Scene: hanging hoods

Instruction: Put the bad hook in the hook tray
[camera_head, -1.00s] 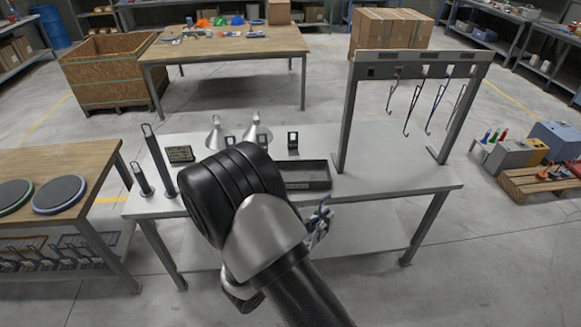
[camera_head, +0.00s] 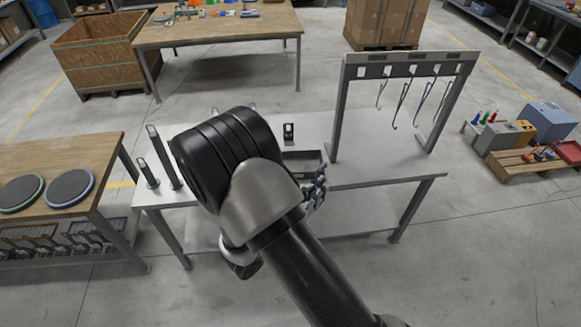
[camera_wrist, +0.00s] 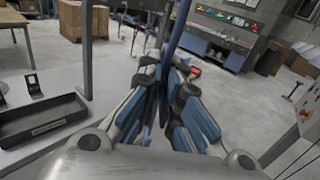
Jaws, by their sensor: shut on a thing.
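My gripper (camera_head: 316,190) is beyond the table's near edge, to the right of my wrist. In the wrist view my gripper (camera_wrist: 170,78) is shut on a long, thin blue hook (camera_wrist: 181,25), which rises between the fingers. Its lower part is mostly hidden by them. The dark, shallow hook tray (camera_wrist: 40,122) lies to the left of the fingers, apart from them, and looks empty. In the head view the tray (camera_head: 303,155) is partly hidden by my arm. Several hooks (camera_head: 402,103) hang from the grey rack (camera_head: 410,70).
The grey table (camera_head: 375,165) is clear between tray and rack. Upright dark hooks or stands (camera_head: 163,157) are at its left end. A small black stand (camera_head: 288,132) is behind the tray. A wooden table (camera_head: 60,150) stands left and a pallet (camera_head: 535,160) right.

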